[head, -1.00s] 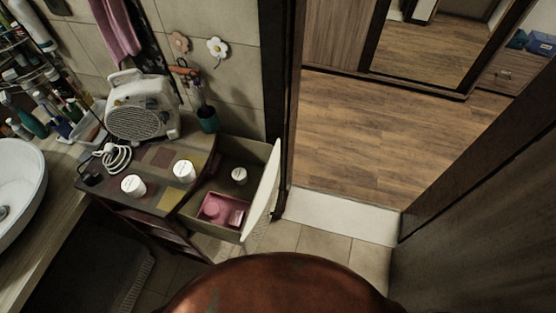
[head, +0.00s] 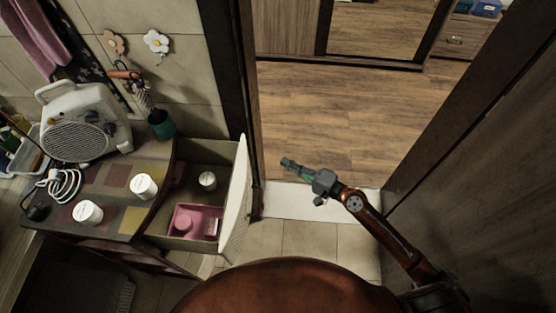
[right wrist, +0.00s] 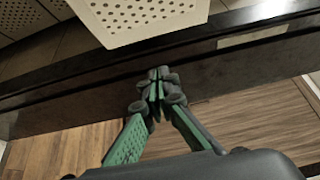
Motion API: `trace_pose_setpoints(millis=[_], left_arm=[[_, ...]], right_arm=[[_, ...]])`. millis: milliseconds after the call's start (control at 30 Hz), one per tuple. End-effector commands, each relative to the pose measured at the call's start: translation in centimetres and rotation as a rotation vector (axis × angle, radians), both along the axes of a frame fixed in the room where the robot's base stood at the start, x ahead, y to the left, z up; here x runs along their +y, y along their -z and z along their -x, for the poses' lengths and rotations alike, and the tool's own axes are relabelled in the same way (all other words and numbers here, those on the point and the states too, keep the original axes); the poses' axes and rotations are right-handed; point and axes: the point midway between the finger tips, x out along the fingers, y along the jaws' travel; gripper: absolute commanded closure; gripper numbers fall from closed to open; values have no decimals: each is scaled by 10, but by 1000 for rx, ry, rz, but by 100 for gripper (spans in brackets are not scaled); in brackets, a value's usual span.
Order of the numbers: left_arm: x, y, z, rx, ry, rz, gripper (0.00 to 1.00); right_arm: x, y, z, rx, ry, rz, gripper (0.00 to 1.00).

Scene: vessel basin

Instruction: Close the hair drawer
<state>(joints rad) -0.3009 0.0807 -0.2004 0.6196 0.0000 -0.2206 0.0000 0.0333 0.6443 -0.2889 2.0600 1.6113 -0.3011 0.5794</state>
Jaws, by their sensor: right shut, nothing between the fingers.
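The hair drawer (head: 239,205) is pulled out of the cabinet (head: 95,185) in the head view, its white front facing right. Inside it are a pink tray (head: 204,236) and a white jar (head: 208,180). My right gripper (head: 285,162) is to the right of the drawer front, apart from it, above the doorway threshold. It is shut and empty. In the right wrist view the gripper's fingertips (right wrist: 155,78) meet, and a perforated white panel (right wrist: 140,18), likely the drawer front, shows beyond them. My left gripper is not in view.
A fan heater (head: 80,125), a coiled white cable (head: 62,185) and two white jars (head: 145,186) stand on the cabinet top. A dark door frame (head: 235,80) rises close behind the drawer. The wooden floor (head: 390,120) beyond the doorway is clear.

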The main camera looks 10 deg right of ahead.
Motion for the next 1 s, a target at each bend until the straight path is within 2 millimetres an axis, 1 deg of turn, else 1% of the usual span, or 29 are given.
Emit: trace_pose_setpoints(millis=[33, 133, 433, 533, 700, 833, 1000], left_arm=[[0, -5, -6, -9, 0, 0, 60], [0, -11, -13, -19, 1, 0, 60], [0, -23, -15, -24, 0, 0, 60], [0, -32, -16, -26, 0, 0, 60], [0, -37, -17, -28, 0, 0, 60], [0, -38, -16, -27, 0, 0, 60], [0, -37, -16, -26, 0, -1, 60]], right_arm=[[7, -5, -7, -4, -1, 0, 100], [20, -5, -21, -5, -1, -1, 100], [62, -3, -64, -4, 1, 1, 100], [79, -4, -62, -3, 1, 1, 100], [94, -2, -62, -3, 2, 3, 100], [99, -1, -62, -2, 2, 4, 100], [99, 0, -62, -3, 2, 4, 100]])
